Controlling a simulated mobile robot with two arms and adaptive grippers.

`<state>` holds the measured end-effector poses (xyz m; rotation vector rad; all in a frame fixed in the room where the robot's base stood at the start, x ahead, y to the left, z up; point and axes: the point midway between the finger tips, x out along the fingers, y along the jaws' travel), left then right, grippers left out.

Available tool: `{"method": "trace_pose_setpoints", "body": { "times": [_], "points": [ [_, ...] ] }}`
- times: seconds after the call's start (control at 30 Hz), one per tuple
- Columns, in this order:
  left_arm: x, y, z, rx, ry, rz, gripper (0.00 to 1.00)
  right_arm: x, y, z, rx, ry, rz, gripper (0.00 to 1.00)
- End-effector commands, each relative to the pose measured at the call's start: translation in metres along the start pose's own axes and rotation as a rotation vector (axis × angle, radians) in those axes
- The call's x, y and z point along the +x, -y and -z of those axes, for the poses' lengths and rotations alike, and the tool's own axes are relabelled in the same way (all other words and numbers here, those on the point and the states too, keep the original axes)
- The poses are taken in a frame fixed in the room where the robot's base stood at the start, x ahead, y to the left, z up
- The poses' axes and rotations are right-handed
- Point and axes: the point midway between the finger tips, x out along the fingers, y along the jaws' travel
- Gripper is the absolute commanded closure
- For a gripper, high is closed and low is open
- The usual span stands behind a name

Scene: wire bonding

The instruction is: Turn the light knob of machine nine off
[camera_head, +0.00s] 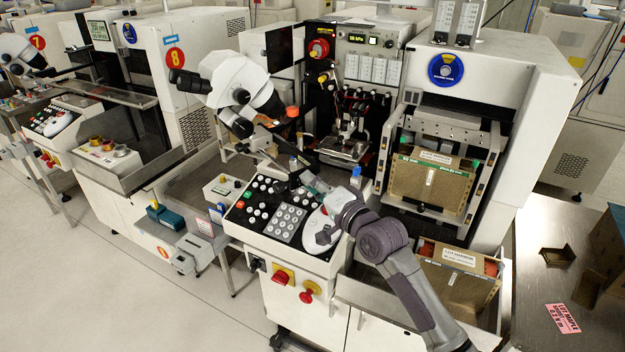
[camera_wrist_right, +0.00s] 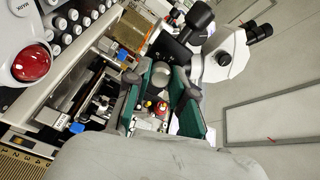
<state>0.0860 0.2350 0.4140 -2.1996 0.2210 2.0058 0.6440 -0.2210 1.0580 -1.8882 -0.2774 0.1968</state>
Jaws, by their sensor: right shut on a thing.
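The third machine (camera_head: 530,90) stands to the right of the machines marked 7 and 8; no number shows on it. My right gripper (camera_head: 298,172) reaches in over the rear of its control panel (camera_head: 285,212), below the microscope (camera_head: 238,85). In the right wrist view, its two green-padded fingers (camera_wrist_right: 165,104) stand some way apart. My left gripper is not in view.
The microscope also shows close ahead in the right wrist view (camera_wrist_right: 232,52). Red stop buttons (camera_head: 280,278) sit on the front. A cardboard magazine (camera_head: 432,185) is on the right. The floor (camera_head: 60,280) at left is clear.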

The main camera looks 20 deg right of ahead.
Motion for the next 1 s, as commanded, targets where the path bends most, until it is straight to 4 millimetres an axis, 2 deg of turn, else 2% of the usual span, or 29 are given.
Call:
{"method": "trace_pose_setpoints", "body": {
  "times": [1.0],
  "points": [
    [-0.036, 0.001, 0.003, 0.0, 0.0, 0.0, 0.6, 0.0, -0.001, -0.001, -0.965, 0.006, -0.004, 1.0]
  ]
}}
